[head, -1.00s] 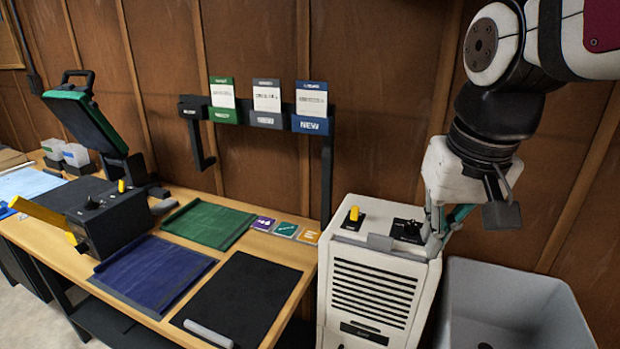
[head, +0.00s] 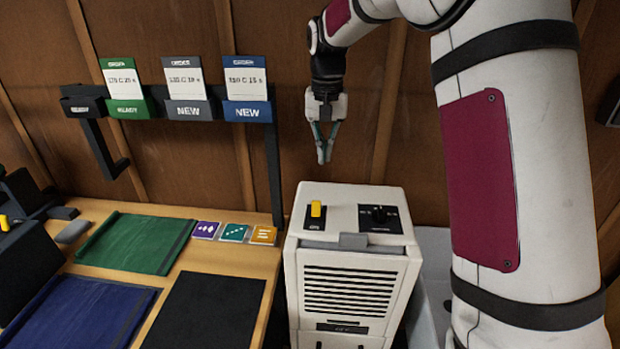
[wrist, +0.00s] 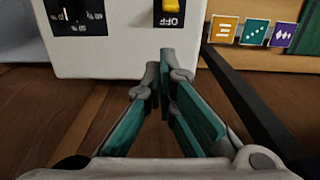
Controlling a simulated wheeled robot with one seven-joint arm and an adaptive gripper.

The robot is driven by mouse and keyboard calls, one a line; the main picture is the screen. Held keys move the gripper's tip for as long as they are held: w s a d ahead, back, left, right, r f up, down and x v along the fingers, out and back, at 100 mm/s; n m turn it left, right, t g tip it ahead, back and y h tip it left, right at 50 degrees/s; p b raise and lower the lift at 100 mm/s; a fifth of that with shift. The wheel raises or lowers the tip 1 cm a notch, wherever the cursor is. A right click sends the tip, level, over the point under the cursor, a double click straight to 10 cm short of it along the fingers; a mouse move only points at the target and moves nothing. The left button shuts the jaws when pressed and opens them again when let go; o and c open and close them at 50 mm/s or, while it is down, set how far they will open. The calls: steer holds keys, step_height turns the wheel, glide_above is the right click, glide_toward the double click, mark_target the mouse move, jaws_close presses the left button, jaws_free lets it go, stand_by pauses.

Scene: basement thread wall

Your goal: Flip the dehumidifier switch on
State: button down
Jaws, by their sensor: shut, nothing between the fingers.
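The dehumidifier (head: 350,260) is a white box with a dark front grille, standing right of the workbench. Its yellow rocker switch (head: 316,209) sits on a black plate at the top left. In the wrist view the switch (wrist: 171,6) shows at the top edge, with an "OFF" label beside it. My gripper (head: 324,160) points down behind the dehumidifier's top in the head view, apart from the switch. In the wrist view its teal fingers (wrist: 166,62) are shut and empty. The switch's tilt is too small to tell.
A black dial (head: 379,214) sits right of the switch on the same top. The workbench holds colored tiles (head: 234,233), a green mat (head: 135,243) and a black mat (head: 205,310). A wall rack (head: 190,110) holds order cards. A grey bin (head: 432,245) stands to the right.

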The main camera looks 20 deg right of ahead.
mark_target(321, 197)
steer(key=shift+w+d+f, duration=0.1)
steer(key=shift+w+f, duration=0.2)
steer(key=shift+w, duration=0.3)
steer(key=shift+w+f, duration=0.3)
steer(key=shift+w, duration=0.25)
steer(key=shift+f, duration=0.1)
step_height(321, 197, down, 9)
steer(key=shift+s+p, duration=0.15)
steer(key=shift+p, duration=0.6)
steer(key=shift+s+f, duration=0.2)
steer(key=shift+f, duration=0.1)
steer(key=shift+s+a+r+p, duration=0.3)
steer(key=shift+s+a+p, duration=0.15)
steer(key=shift+s, duration=0.3)
steer(key=shift+s+a+r+p, duration=0.3)
steer(key=shift+s+a+p, duration=0.1)
steer(key=shift+s, duration=0.3)
